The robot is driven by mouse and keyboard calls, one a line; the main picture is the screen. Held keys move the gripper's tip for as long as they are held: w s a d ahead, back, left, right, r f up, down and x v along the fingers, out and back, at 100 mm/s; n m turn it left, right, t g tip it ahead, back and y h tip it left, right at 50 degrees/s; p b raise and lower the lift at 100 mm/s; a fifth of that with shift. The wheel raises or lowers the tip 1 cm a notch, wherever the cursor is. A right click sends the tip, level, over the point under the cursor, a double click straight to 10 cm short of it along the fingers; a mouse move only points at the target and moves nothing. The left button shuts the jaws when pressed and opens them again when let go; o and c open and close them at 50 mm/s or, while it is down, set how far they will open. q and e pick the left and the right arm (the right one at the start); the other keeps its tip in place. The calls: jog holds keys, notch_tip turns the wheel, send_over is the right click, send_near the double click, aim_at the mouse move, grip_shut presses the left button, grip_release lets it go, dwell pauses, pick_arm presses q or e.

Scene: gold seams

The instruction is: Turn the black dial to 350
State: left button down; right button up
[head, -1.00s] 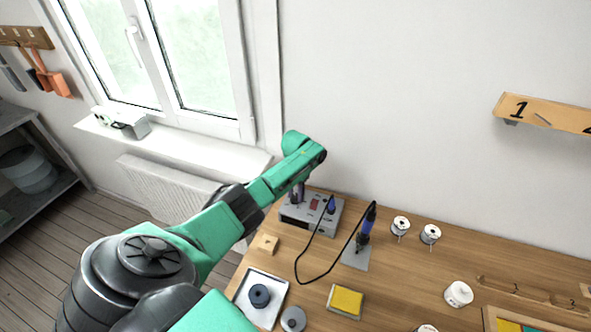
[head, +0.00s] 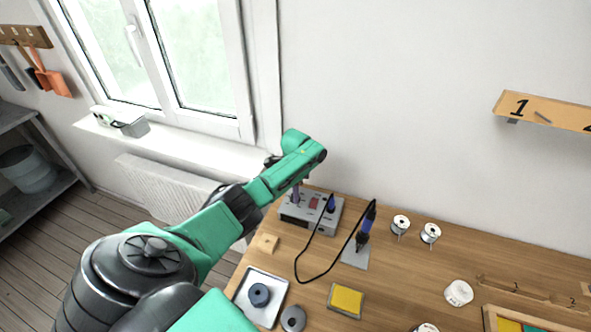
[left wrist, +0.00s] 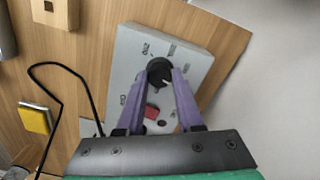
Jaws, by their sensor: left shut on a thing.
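The grey soldering station (head: 322,228) stands at the back left of the bench, under my left arm. In the left wrist view the station (left wrist: 135,45) shows from above, with printed marks around the black dial (left wrist: 158,69) and a red switch (left wrist: 152,111) on the same face. My left gripper (left wrist: 161,77) has its two purple fingers shut on the dial, one on each side. A small pale mark shows on the dial by the fingertips; the setting is too small to read. In the head view my left gripper (head: 297,192) is partly hidden by the arm. My right gripper is not in view.
A blue-handled iron (head: 366,226) stands right of the station, its black cable looping across the bench. A wall (head: 400,110) rises behind the bench.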

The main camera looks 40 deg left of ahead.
pick_arm(q)
jog(key=shift+w+r+m, duration=0.1)
jog(key=shift+m, duration=1.2)
jog(key=c, duration=0.5)
grip_release()
jog(key=shift+c, duration=0.2)
